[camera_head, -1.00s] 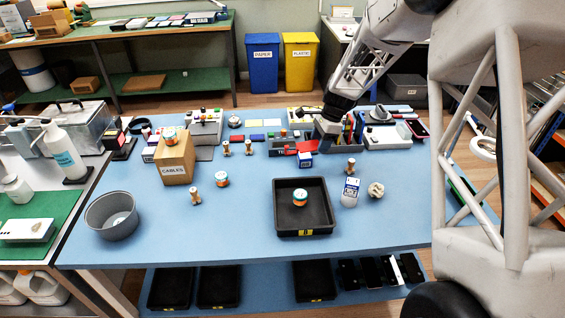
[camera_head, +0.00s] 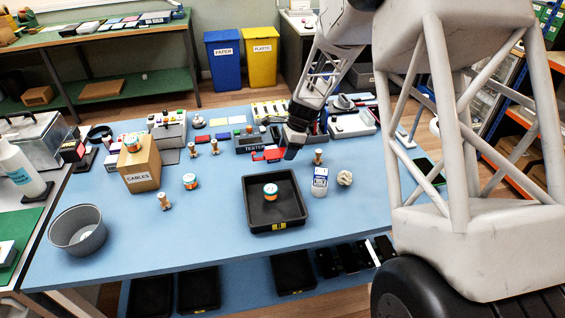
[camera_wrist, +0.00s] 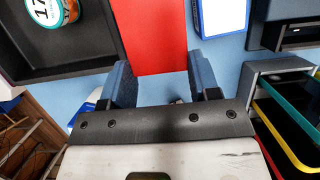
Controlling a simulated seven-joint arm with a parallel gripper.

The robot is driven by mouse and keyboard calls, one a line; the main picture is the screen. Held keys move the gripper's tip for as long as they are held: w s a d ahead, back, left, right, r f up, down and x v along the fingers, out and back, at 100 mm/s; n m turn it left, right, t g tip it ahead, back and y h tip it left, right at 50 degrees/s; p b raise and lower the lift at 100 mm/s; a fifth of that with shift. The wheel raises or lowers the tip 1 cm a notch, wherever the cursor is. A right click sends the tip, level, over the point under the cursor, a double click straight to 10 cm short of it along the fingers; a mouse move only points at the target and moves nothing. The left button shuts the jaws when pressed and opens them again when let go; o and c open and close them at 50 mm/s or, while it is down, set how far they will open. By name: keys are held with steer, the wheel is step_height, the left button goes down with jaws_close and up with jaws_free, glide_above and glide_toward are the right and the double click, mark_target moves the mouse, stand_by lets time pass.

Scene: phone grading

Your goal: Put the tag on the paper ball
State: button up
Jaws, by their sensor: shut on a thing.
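The paper ball (camera_head: 344,178) is a crumpled, off-white lump on the blue table, right of the white and blue bottle. It is not seen in the wrist view. A flat red tag (camera_head: 267,155) sticks out left of my gripper (camera_head: 290,150) in the head view. In the wrist view the red tag (camera_wrist: 152,30) lies between the two fingers of my gripper (camera_wrist: 160,68), which is shut on it. My gripper is above the table behind the black tray, left of and behind the paper ball.
The black tray (camera_head: 253,218) holds a round tin (camera_head: 270,191). The white and blue bottle (camera_head: 320,182) stands between tray and paper ball. A wooden peg (camera_head: 318,157) stands behind the bottle. A cardboard box (camera_head: 139,168) and grey bowl (camera_head: 78,230) are at left.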

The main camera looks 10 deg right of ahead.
mark_target(287, 169)
steer(key=shift+f, duration=1.3)
steer(key=shift+f, duration=1.85)
steer(key=shift+f, duration=0.15)
steer(key=o, duration=0.7)
steer(key=v, duration=1.2)
steer(key=shift+r, duration=0.25)
